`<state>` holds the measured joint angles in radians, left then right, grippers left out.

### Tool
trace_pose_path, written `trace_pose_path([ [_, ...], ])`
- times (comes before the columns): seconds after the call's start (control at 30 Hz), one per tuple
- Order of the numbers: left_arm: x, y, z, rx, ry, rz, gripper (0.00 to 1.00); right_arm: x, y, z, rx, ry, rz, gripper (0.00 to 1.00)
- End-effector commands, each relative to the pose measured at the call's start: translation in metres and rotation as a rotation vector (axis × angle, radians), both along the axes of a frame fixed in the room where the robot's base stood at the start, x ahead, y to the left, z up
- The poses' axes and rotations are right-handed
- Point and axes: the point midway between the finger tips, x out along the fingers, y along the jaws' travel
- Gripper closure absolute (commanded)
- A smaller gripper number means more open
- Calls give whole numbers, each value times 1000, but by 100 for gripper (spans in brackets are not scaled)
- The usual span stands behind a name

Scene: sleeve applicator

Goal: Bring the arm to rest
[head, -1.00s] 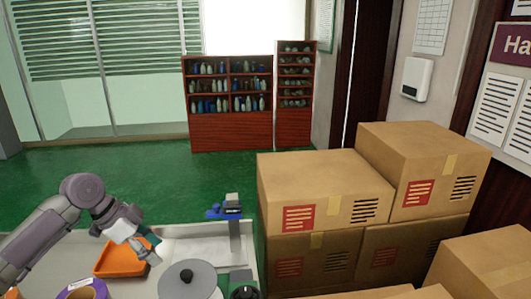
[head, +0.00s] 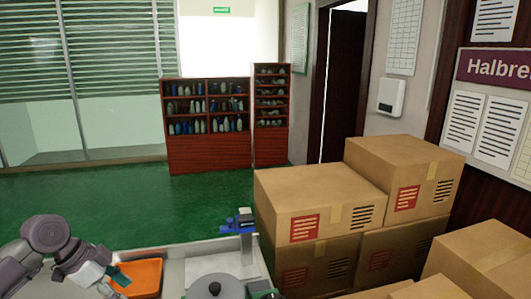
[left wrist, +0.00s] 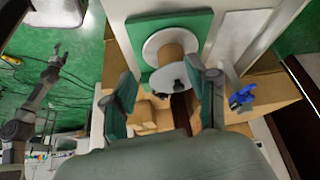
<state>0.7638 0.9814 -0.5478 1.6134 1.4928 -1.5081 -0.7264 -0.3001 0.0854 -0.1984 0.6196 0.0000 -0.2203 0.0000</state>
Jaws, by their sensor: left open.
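My left gripper (head: 112,280) hangs low at the left of the head view, close beside an orange tray (head: 146,274). In the left wrist view its two teal-lined fingers (left wrist: 162,85) are apart with nothing held between them. Beyond them is a white disc with a cardboard-coloured core (left wrist: 170,54) on a green base (left wrist: 146,24), with a smaller grey-white disc near the fingertips. A grey arm, likely my right, shows at the left of the wrist view; its gripper (left wrist: 57,52) is too small to read.
Stacked cardboard boxes (head: 320,190) fill the right. Green floor (head: 90,205) lies open beyond the bench, up to a bottle shelf (head: 208,150).

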Motion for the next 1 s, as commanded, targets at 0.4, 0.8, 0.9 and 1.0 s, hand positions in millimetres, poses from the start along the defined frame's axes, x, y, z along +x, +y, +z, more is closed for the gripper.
trace_pose_path([
  [0.4, -32, -55, -74, 56, 54, -8, 42, 2, 2, 0, 3, -3, -2, 36],
  [0.8, -152, -155, -176, 65, 89, 259, 42, 1, 8, 0, 10, -2, -1, 36],
  [0.9, -179, -158, -182, 65, 94, 393, 42, 1, 8, 0, 10, -2, -1, 36],
  [1.0, -201, -156, -185, 69, 103, 510, 42, 0, 8, 0, 9, -1, 0, 36],
])
